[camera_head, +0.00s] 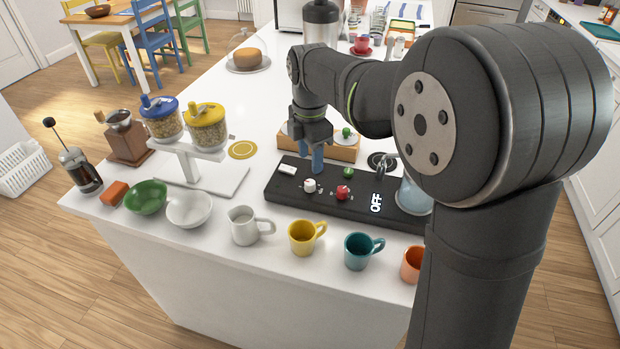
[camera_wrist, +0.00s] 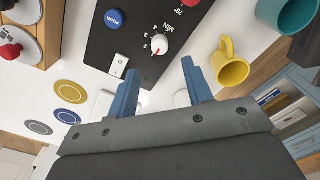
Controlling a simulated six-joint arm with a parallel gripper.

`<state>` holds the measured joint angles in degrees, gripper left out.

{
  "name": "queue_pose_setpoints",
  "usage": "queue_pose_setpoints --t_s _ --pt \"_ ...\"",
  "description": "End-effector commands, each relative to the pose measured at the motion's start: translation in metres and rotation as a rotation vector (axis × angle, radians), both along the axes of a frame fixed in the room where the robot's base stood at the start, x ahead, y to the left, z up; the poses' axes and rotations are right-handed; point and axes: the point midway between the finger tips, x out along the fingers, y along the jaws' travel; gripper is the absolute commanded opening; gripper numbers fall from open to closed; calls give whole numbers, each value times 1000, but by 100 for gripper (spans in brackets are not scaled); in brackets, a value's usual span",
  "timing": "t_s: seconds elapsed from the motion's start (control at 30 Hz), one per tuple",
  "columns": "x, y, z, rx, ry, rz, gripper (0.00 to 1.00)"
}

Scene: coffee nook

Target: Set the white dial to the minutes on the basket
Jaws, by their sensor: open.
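The white dial (camera_head: 310,186) sits on the black panel (camera_head: 283,194), between a white rocker switch (camera_head: 287,170) and a red knob (camera_head: 343,193). My gripper (camera_head: 318,160) points down above the panel, open and empty, with blue fingers. In the wrist view its fingertips (camera_wrist: 161,68) are apart, just short of the dial. A white basket (camera_head: 22,165) stands on the floor at far left; no minutes show on it.
Yellow (camera_head: 302,238) and teal (camera_head: 358,252) mugs stand along the counter's front. A wooden box (camera_head: 345,149) lies behind the panel. A glass vessel (camera_head: 414,196) stands at its right end. A blue button (camera_wrist: 114,18) is beside the rocker switch.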

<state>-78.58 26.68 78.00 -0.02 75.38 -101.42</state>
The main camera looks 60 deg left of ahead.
Motion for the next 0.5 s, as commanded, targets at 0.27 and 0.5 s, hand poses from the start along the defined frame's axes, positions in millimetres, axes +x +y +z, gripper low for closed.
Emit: queue_pose_setpoints --t_s 0.27,0.5 --pt "0 -1 -55 -3 1 -1 46" --pt "0 0 -75 -1 0 -2 46"
